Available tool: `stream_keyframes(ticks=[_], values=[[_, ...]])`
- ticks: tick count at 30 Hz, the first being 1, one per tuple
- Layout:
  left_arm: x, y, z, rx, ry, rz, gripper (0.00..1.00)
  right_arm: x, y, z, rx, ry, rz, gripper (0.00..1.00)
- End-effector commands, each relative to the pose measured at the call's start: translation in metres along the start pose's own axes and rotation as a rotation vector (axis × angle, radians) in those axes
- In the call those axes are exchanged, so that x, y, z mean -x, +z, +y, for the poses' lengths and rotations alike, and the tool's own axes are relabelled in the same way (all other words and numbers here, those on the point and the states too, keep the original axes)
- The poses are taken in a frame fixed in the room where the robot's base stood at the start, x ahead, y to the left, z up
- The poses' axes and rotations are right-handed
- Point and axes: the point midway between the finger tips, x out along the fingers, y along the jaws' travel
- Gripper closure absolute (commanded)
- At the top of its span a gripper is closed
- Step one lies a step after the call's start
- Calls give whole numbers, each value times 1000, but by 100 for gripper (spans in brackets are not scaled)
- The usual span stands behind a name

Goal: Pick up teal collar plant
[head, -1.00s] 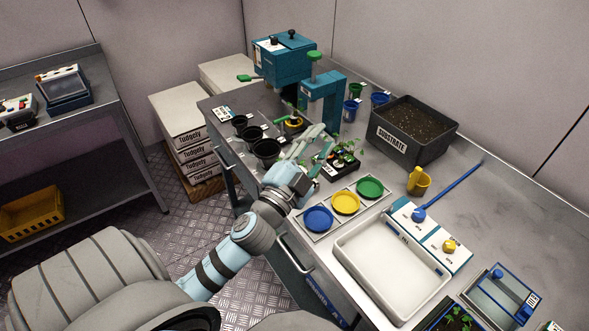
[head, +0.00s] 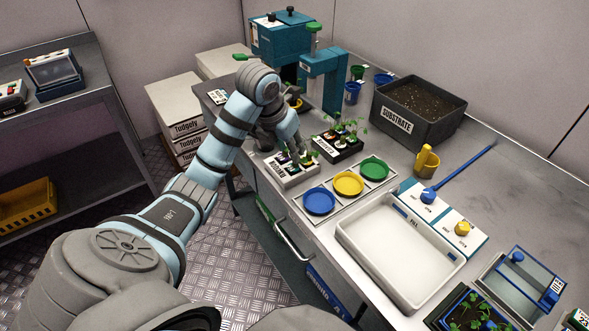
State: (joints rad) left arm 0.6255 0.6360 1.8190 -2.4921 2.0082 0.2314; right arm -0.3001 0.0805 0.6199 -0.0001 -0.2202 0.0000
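A white rack (head: 290,181) holds several small plants with coloured collars at the bench's left edge. A black rack (head: 345,154) with several leafy plants stands just right of and behind it. The collars are too small for me to tell which one is teal. My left gripper (head: 299,152) points down at the plants of the white rack, with its fingers among or just above them. I cannot tell whether it is open, shut or touching a plant. My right gripper is not in view.
Blue (head: 319,201), yellow (head: 348,184) and green (head: 374,168) dishes sit in front of the racks. A white tray (head: 352,232) lies nearer, and a black substrate bin (head: 398,133) stands behind right. A teal press (head: 322,80) stands behind the racks.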

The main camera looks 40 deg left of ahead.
Motion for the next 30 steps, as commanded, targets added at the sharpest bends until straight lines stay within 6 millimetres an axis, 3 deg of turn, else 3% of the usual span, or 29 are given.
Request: stream_keyframes(ticks=[6, 10, 16, 23, 30], values=[[-29, -4, -3, -1, -3, 1, 69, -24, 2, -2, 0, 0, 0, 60], [-50, -4, -3, 0, -2, 2, 69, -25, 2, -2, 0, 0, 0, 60], [-53, -2, -3, -2, -1, -2, 69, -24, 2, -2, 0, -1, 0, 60], [-53, -2, -2, -1, -1, -1, 100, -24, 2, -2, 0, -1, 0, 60], [-53, -2, -2, -1, -1, -1, 100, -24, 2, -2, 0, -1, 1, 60]])
